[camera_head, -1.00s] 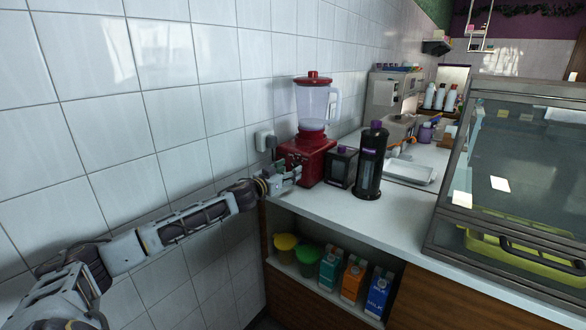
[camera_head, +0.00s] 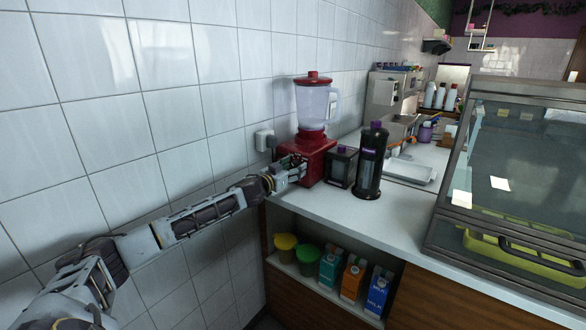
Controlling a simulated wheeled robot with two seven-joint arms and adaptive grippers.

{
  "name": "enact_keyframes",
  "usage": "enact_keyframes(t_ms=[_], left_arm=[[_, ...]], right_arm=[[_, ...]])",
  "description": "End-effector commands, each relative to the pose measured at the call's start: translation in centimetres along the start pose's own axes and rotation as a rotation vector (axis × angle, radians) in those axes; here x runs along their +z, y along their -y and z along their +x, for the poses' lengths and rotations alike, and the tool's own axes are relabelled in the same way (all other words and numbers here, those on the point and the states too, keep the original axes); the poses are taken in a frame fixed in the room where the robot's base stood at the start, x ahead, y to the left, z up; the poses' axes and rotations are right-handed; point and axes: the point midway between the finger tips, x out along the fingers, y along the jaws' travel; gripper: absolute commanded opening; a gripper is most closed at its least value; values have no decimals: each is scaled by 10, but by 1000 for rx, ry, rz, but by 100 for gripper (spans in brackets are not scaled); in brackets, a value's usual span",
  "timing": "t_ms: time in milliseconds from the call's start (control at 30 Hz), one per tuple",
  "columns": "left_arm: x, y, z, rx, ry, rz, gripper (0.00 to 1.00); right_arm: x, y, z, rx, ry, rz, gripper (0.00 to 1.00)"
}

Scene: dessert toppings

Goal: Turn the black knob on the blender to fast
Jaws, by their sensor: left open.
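The blender has a red base (camera_head: 322,160), a clear jug (camera_head: 313,105) with a handle and a red lid (camera_head: 313,76). It stands upright on the white counter (camera_head: 362,213) near the tiled wall. My left gripper (camera_head: 301,171) is open at the front left face of the base, its fingers pointing at it. I cannot tell whether the fingers touch the base. The black knob cannot be made out; the gripper covers part of that face. My right gripper is not in view.
A small dark box (camera_head: 342,166) and a tall black cylinder (camera_head: 370,160) stand close to the right of the blender. A wall socket (camera_head: 264,140) is behind it. A glass display case (camera_head: 520,180) takes up the right. Cartons and tubs sit on the shelf below.

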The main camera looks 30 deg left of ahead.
Motion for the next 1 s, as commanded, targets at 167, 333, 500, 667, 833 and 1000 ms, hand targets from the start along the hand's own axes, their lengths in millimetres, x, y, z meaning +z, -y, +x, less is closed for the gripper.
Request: enact_keyframes(t_ms=[167,333,500,667,833,1000], left_arm=[[0,0,0,0,0,0,58],[0,0,0,0,0,0,44],[0,0,0,0,0,0,22],[0,0,0,0,0,0,13],[0,0,0,0,0,8,13],[0,0,0,0,0,32,13]], right_arm=[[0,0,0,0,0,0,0],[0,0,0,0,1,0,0],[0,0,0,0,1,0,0],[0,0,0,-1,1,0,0],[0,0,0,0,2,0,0],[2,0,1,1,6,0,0]])
